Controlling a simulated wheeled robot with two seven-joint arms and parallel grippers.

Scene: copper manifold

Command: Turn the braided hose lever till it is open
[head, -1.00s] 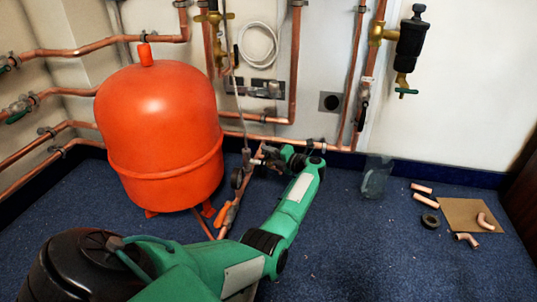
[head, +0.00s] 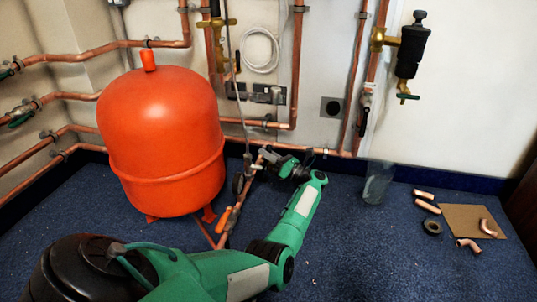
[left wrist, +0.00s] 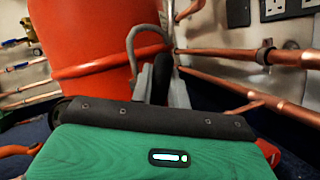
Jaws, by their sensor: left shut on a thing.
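The grey braided hose (head: 242,110) hangs down the wall to a small valve on a copper pipe, right of the red tank. My left gripper (head: 264,157) is at this valve. In the left wrist view, its grey fingers (left wrist: 161,88) are closed around a dark piece (left wrist: 161,72), which looks like the hose lever. A grey curved piece (left wrist: 140,32) rises beside it. The lever is mostly hidden in the head view, so I cannot tell its angle. My right gripper is not in view.
The red tank (head: 160,135) stands close left of my gripper. Copper pipes (head: 310,149) run along the wall behind. A clear jar (head: 378,183), loose copper fittings (head: 468,244) and a brown board (head: 462,217) lie on the blue carpet at the right, where there is free floor.

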